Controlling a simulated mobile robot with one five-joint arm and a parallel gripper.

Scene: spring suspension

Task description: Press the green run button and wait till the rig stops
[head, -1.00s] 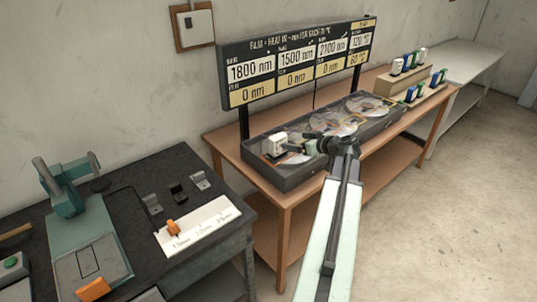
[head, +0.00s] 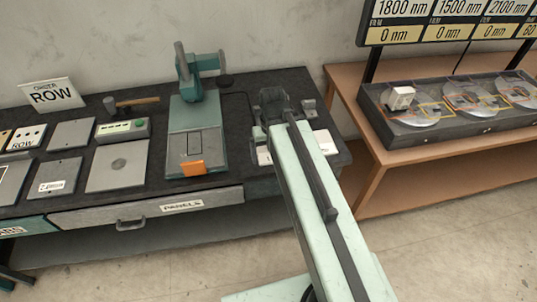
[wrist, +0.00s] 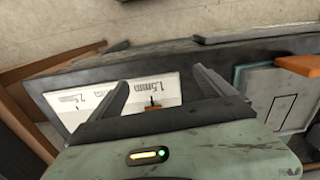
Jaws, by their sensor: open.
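A small grey-green control box (head: 122,131) stands on the dark bench, with a green button (head: 137,124) on its top right. Any label on it is too small to read. A teal rig (head: 193,135) with an upright post and an orange tab at its front stands right of the box. My gripper (head: 272,103) is right of the rig over the bench, well apart from the button. In the wrist view my gripper (wrist: 163,85) is open and empty, above a white thickness scale (wrist: 150,93). The button is not in the wrist view.
Flat grey panels (head: 118,166) lie left of the rig, and a hammer (head: 137,102) lies behind the box. A wooden table (head: 410,160) holds a disc tray (head: 430,131) under a display board (head: 455,25).

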